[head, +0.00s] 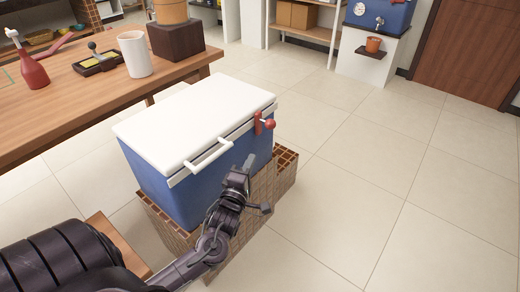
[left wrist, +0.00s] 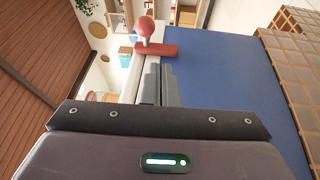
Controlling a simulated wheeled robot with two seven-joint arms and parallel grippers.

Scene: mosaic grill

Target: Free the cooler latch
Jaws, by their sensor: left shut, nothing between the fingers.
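The cooler (head: 180,187) has a blue body and a closed white lid (head: 195,115) with a white bar handle (head: 208,158) on its front. The red cooler latch (head: 264,123), with a round knob, sits at the right end of the lid's front edge. My left gripper (head: 249,162) is shut and empty in front of the cooler, below and a little left of the latch. In the left wrist view the closed fingers (left wrist: 157,85) point toward the red latch (left wrist: 155,49), which appears just beyond their tips; I cannot tell whether they touch. My right gripper is not in view.
The cooler stands on a tiled brick plinth (head: 284,172). A wooden table (head: 75,95) behind it at left holds a red bottle (head: 32,72), a white cup (head: 134,55) and a dark block (head: 176,40). The tiled floor (head: 400,190) at right is clear.

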